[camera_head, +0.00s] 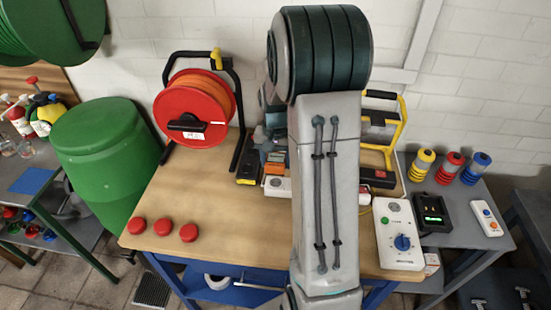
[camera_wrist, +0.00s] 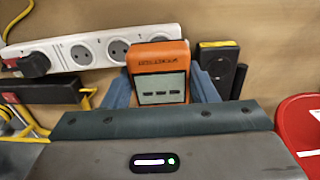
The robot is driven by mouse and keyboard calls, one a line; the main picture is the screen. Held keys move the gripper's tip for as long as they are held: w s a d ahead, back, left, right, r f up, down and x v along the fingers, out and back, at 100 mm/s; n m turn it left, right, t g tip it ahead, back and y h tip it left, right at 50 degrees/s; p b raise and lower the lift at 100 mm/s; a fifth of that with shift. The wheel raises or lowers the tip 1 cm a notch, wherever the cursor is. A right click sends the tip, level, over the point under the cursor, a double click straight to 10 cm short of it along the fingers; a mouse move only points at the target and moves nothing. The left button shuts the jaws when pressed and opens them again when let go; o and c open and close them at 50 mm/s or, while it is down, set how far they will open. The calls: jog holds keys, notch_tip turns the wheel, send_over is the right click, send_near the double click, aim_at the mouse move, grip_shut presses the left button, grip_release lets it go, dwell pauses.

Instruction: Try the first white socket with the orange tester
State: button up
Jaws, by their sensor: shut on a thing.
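My gripper (camera_wrist: 160,88) is shut on the orange tester (camera_wrist: 160,56), with a blue-grey finger on each side of its body. The tester's pale face with several dark marks points at the wrist camera. Behind it lies a white socket strip (camera_wrist: 98,50) with round sockets; a black plug sits at its left end. The tester overlaps the strip's right end, and I cannot tell whether it touches a socket. In the head view the tester (camera_head: 274,168) is just above the strip (camera_head: 279,187); my arm hides much of the strip.
A black and yellow device (camera_head: 247,168) stands left of the tester. A red and orange cable reel (camera_head: 195,108) is further left. Red caps (camera_head: 162,227) lie near the front left. A white box with a blue knob (camera_head: 400,236) is at the right. The front-middle tabletop is clear.

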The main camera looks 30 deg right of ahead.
aim_at(276, 183)
jog(key=shift+f+b, duration=1.9)
jog(key=shift+f, duration=1)
jog(key=shift+f+b, duration=0.6)
jog(key=shift+b, duration=0.1)
jog(key=o, duration=1)
jog(key=shift+r, duration=0.1)
notch_tip(276, 183, up, 14)
jog(key=shift+f+b, duration=0.15)
jog(key=shift+b, duration=0.25)
